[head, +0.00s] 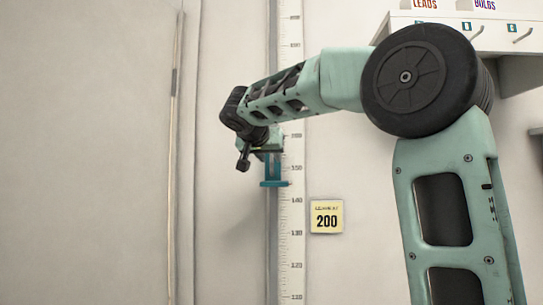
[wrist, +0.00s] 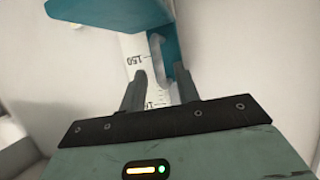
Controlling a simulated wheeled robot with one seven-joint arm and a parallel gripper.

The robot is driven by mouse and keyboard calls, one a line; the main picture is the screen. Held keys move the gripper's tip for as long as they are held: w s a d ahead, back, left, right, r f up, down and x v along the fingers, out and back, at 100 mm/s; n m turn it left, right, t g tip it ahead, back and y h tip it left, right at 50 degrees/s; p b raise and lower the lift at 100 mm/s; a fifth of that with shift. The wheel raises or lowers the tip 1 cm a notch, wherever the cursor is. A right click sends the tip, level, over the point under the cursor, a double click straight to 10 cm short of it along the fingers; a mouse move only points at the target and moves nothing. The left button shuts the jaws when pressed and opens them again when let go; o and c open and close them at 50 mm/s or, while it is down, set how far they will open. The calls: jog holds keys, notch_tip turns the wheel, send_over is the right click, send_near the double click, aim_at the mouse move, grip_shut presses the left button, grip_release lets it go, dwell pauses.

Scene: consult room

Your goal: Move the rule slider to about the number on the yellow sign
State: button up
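A pale vertical rule (head: 291,220) is fixed to the wall, its numbers rising upward. The teal slider (head: 272,183) sits on it, its lower plate a little below the 150 mark. The yellow sign (head: 327,217) right of the rule reads 200. My gripper (head: 262,152) is at the slider's upper part, partly hidden by my own wrist. In the wrist view, the two dark fingers (wrist: 163,80) are apart. A grey-teal part of the slider (wrist: 168,28) reaches down between them, close to the right finger; whether they touch is unclear.
A white shelf unit (head: 470,36) with small hooks and labels stands at the upper right. A thin vertical strip (head: 174,130) runs along the wall at left. The rule's upper numbers are too small to read surely.

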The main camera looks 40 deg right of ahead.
aim_at(271, 160)
jog(key=shift+p+x, duration=0.35)
jog(key=shift+x, duration=1.3)
